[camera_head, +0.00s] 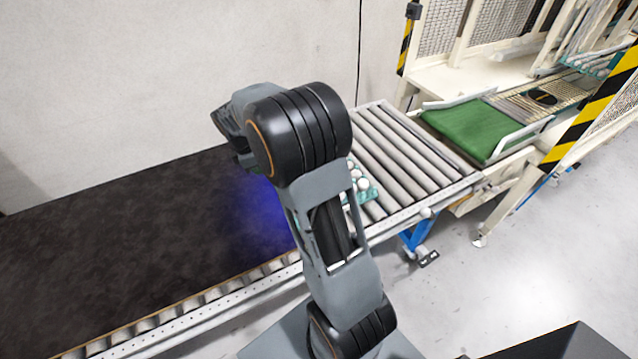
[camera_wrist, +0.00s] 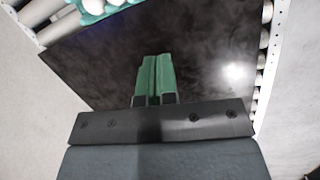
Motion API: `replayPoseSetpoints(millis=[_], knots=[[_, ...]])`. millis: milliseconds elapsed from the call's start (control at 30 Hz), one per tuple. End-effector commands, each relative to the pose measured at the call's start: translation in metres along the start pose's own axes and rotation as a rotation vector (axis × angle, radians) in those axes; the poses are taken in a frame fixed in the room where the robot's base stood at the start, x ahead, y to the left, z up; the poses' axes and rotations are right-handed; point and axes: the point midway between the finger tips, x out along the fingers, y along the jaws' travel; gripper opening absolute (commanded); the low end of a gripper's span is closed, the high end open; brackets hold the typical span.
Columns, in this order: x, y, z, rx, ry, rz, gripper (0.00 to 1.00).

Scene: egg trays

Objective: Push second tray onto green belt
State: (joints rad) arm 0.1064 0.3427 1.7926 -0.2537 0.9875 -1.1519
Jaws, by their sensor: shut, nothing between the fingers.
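A teal tray of white eggs (camera_head: 372,194) sits at the near end of the rollers, partly hidden behind my arm in the head view. In the wrist view its teal edge (camera_wrist: 105,16) and several eggs show at the top left, cut off by the frame. The green belt (camera_head: 474,128) lies beyond the rollers at the upper right and looks bare. My gripper (camera_wrist: 156,60), with green fingers, is shut and empty over the black belt, apart from the tray. In the head view the fingers are hidden behind my arm.
A wide black belt (camera_head: 110,235) runs left along a white wall. Grey rollers (camera_head: 400,150) lead from it toward the green belt and look clear past the tray. Another tray with eggs (camera_head: 598,65) stands at the far right, beyond black-yellow striped posts (camera_head: 590,115).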

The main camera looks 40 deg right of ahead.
Motion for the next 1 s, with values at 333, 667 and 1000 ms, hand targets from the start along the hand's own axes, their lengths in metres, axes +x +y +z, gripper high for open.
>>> replayPoseSetpoints(millis=[333,667,1000], knots=[[0.047,0.023,-0.002,-0.194,-0.043,-0.049,0.0],[0.073,0.02,-0.007,-0.195,-0.043,-0.05,0.0],[0.121,0.015,-0.017,-0.194,-0.042,-0.049,0.0]])
